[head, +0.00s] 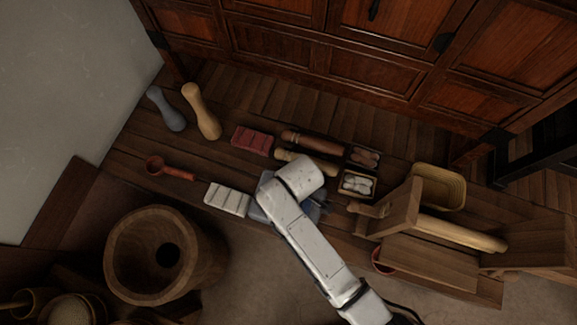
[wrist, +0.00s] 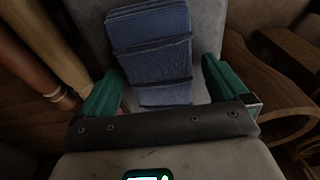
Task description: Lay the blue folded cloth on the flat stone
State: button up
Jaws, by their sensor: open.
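The blue folded cloth (wrist: 150,45) lies on a grey flat stone (wrist: 205,30) in the wrist view, its folds showing as bands across it. My gripper (wrist: 162,70) is open, with one green finger on each side of the cloth and a gap beside each. The near end of the cloth is hidden by the dark bar of my gripper. In the head view, a bluish-grey edge of the flat stone (head: 257,213) shows beside my arm, which hides most of the stone and the cloth.
Wooden rollers (head: 312,143) and small boxes (head: 357,184) lie close behind and right. A wooden frame (head: 400,208) stands right. A large wooden mortar (head: 160,250) is front left.

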notch_tip(320, 180, up, 12)
jog(key=d+p, duration=0.1)
jog(key=p, duration=0.2)
jog(key=shift+s+d, duration=0.2)
jog(key=shift+s, duration=0.05)
